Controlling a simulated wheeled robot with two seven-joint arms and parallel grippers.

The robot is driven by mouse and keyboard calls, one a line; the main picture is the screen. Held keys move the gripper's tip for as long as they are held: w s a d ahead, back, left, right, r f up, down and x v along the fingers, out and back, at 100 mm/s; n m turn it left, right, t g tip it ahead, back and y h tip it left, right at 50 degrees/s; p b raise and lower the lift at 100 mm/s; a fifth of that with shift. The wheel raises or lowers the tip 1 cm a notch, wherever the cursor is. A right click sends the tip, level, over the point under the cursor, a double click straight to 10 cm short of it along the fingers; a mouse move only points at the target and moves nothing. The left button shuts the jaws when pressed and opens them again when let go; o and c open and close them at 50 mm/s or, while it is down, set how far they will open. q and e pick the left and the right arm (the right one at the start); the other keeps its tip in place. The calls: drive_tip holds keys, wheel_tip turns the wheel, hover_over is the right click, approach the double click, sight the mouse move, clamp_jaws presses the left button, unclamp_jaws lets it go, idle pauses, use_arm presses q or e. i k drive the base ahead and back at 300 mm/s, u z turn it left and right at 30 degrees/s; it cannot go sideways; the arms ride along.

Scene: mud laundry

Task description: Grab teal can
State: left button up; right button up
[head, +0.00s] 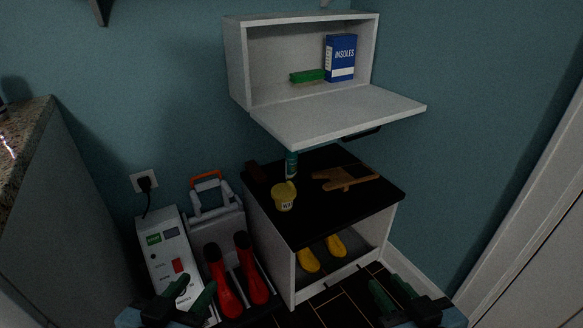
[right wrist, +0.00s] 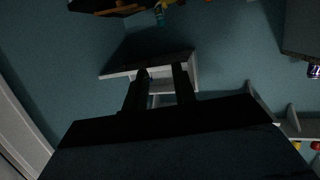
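The teal can (head: 291,165) stands upright at the back of the black top of the low cabinet (head: 330,225), beneath the open flap of the wall cabinet. A small teal shape, likely the can (right wrist: 159,14), shows at the top edge of the right wrist view.
A yellow tub (head: 284,196) stands in front of the can, a dark brown object (head: 256,174) to its left and a wooden piece (head: 345,178) to its right. The lowered flap (head: 340,115) overhangs the back. Red boots (head: 252,270) and a white box (head: 170,250) stand left.

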sight(290, 165)
drive_tip(key=k, duration=0.25)
drive_tip(key=z, duration=0.1)
drive_tip(key=i, duration=0.85)
drive_tip(key=u, duration=0.75)
drive_tip(key=i, duration=0.6)
drive_tip(key=u, duration=0.1)
